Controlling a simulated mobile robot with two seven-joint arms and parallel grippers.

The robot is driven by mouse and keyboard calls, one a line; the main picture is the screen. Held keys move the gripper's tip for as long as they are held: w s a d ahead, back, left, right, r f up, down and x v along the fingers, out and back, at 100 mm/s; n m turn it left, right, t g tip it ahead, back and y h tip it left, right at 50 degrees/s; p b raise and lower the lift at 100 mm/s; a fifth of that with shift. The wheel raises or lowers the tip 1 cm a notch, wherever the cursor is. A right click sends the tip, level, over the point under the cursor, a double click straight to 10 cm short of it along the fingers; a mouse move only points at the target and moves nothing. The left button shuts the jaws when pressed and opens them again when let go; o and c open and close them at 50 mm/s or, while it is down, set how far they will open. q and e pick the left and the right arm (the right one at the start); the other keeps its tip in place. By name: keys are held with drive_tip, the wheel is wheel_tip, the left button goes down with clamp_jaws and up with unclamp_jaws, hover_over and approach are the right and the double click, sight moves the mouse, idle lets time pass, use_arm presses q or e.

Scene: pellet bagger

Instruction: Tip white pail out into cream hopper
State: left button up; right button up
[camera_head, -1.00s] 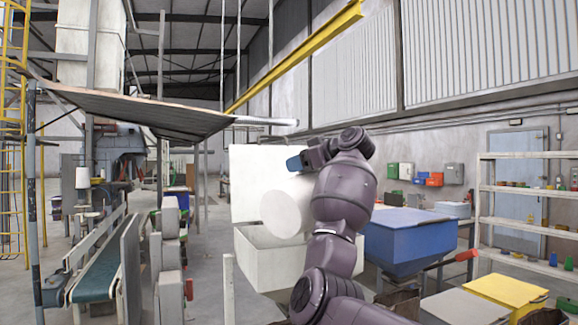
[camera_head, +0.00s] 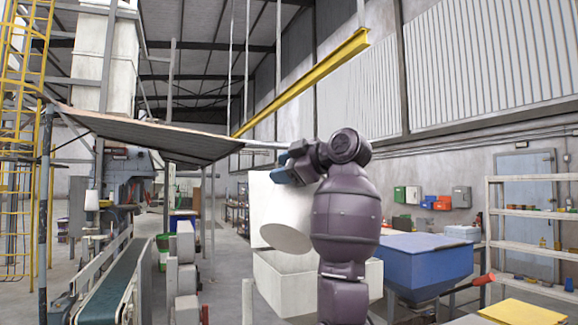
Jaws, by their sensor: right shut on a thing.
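The white pail (camera_head: 285,238) hangs tilted below my right gripper (camera_head: 281,169), above the cream hopper (camera_head: 274,288). Its pale round end is turned downward and toward me. I cannot tell whether this end is the base or the mouth. The pail's upper part merges with a pale upright panel behind it. My right gripper has blue fingers and is shut on the pail. My right arm covers the hopper's right part. The hopper's inside is mostly hidden, and no falling pellets show. My left gripper is out of view.
A blue hopper (camera_head: 425,265) stands close on the right of my arm. A conveyor (camera_head: 116,284) runs along the left, with grey posts beside it. Shelves (camera_head: 530,248) stand at the far right. A yellow lid (camera_head: 522,312) shows at the lower right.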

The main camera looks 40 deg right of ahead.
drive_tip(key=s+a+f+n+t+b, duration=0.1)
drive_tip(key=s+a+f+n+b, duration=0.2)
drive_tip(key=a+f+n+b, duration=0.3)
drive_tip(key=shift+s+a+f+t+h+b, duration=0.35)
drive_tip(key=shift+a+f+b, duration=0.2)
drive_tip(key=shift+f+b, duration=0.5)
drive_tip(key=shift+r, duration=0.15)
